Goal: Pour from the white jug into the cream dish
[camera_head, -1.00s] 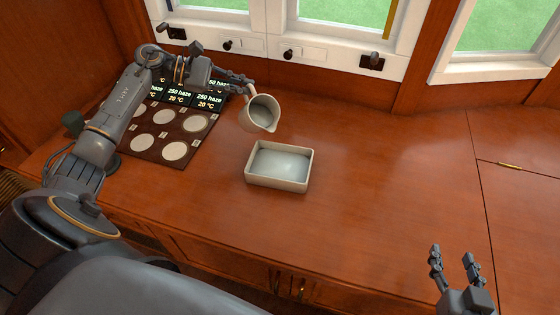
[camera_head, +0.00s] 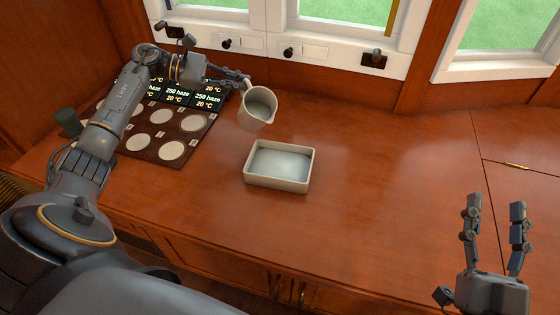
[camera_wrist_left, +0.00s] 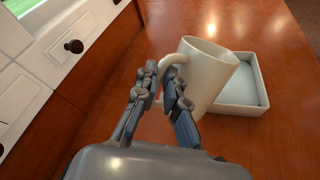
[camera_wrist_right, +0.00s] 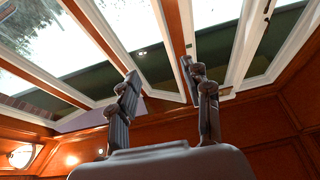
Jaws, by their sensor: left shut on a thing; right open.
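The white jug (camera_head: 257,106) is held by my left gripper (camera_head: 245,82) by its handle, over the counter behind and left of the dish. It is close to upright, with a slight lean, and some pale content shows inside. The left wrist view also shows the jug (camera_wrist_left: 209,75) with the gripper fingers (camera_wrist_left: 160,85) at its handle. The cream dish (camera_head: 278,184) is a rectangular tray on the counter with a pale, smooth filling. It shows beyond the jug in the left wrist view (camera_wrist_left: 235,107). My right gripper (camera_head: 493,222) is open and empty at the lower right.
A dark panel with pale round discs (camera_head: 171,150) and lit displays (camera_head: 178,97) lies left of the jug. Windows and a white ledge (camera_head: 270,50) stand behind.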

